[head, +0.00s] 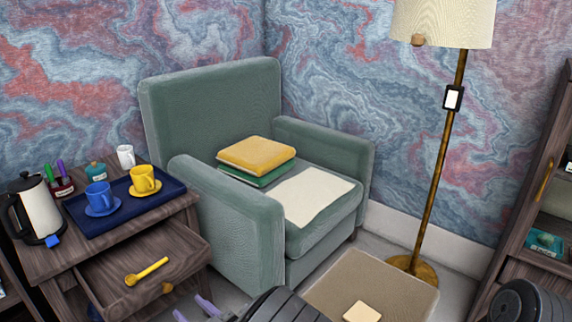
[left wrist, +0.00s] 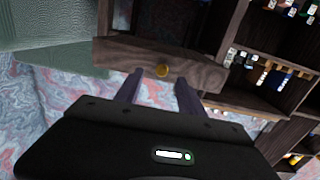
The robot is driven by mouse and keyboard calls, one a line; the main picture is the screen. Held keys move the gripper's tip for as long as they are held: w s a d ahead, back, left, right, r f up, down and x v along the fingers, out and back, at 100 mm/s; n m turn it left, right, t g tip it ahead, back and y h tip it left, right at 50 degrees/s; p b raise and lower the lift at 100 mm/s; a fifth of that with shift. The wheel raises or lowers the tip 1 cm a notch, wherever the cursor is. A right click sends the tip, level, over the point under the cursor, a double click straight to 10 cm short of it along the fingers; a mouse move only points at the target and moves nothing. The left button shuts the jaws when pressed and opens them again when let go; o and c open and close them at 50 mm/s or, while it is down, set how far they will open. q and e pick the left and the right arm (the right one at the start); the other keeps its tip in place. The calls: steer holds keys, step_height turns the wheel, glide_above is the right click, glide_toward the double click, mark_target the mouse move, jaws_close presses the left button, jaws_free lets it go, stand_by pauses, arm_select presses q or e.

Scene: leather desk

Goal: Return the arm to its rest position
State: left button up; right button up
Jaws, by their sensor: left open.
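My left gripper (head: 196,309) shows at the bottom edge of the head view, below and to the right of the open drawer (head: 190,238). In the left wrist view its two dark fingers (left wrist: 159,90) stand apart with nothing between them. Beyond the fingers is the wooden drawer front with a round brass knob (left wrist: 161,70), and the gripper looks apart from it. My left arm rises from the bottom middle of the head view. A dark rounded part of mine shows at the bottom right, but the right gripper is not seen.
A green armchair (head: 250,240) stands behind. A brown ottoman (head: 395,290) is right of my arm.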

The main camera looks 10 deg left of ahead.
arm_select(q)
steer(key=s+d+f+m+g+h, duration=0.15)
steer(key=d+f+m+h, duration=0.35)
steer(key=f, duration=0.5)
steer(key=s+d+f+m+g+h, duration=0.1)
steer(key=s+d+f+m+h, duration=0.2)
steer(key=d+f+h, duration=0.45)
steer(key=s+d+f+m+g+h, duration=0.1)
steer(key=s+d+f+g+h, duration=0.3)
steer(key=s, duration=0.5)
steer(key=s+d+f+m+g+h, duration=0.1)
steer(key=s+d+f+m+g, duration=0.15)
steer(key=s+d, duration=0.45)
step_height(320, 180, up, 27)
steer(key=s+a+n+p, duration=0.2)
steer(key=p, duration=2.5)
steer(key=shift+s+a+g+h, duration=0.3)
steer(key=shift+h, duration=0.15)
steer(key=shift+f+n, duration=0.2)
steer(key=shift+n, duration=0.05)
